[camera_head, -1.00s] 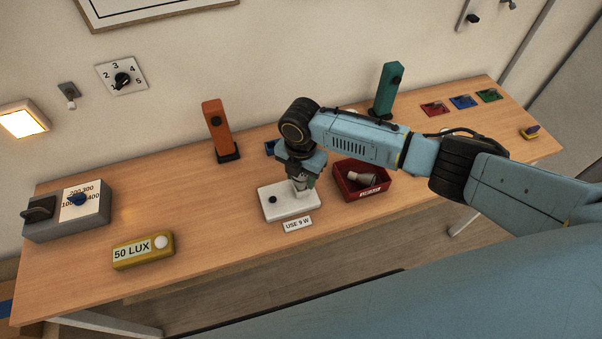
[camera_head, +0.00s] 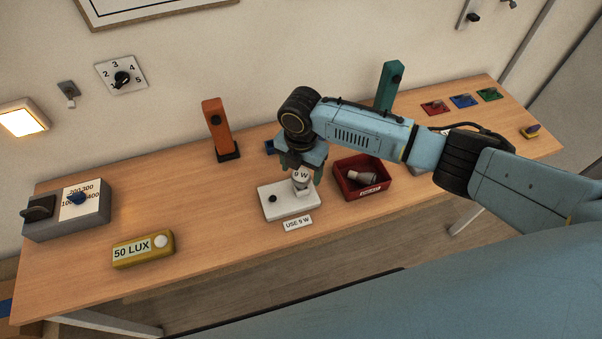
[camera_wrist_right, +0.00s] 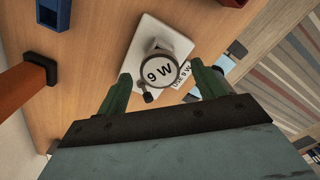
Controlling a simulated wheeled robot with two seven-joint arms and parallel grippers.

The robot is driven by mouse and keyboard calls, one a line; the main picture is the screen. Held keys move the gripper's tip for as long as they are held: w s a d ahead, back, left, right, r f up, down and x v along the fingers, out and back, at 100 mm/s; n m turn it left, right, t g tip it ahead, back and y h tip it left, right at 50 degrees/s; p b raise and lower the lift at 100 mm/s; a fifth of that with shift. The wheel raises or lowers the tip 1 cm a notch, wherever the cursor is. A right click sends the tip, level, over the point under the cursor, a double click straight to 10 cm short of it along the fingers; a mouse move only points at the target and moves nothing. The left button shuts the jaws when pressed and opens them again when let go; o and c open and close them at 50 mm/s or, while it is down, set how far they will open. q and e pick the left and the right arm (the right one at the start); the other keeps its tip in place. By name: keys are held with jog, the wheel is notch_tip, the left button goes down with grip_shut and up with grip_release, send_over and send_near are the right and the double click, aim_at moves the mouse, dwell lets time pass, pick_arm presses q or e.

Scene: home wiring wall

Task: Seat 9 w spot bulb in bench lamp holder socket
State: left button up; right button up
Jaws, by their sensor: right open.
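The 9 w spot bulb (camera_head: 301,185) stands upright at the right part of the white lamp holder (camera_head: 274,211). Its round "9 W" face (camera_wrist_right: 159,71) points up at the wrist camera. The socket under it is hidden by the bulb, so I cannot tell how deep it sits. My right gripper (camera_head: 303,169) is open just above the bulb. In the right wrist view its green fingers (camera_wrist_right: 164,84) are spread either side of the bulb, apart from it. My left gripper is not in view.
A "USE 9 W" card (camera_head: 298,223) lies before the holder. A red bin (camera_head: 351,187) with another bulb (camera_head: 361,177) stands close right. An orange post (camera_head: 217,128) and a green post (camera_head: 387,88) rise behind.

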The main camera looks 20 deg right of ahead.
aim_at(301, 175)
notch_tip(301, 175, up, 10)
jog(key=shift+r, duration=0.2)
dwell(0.5)
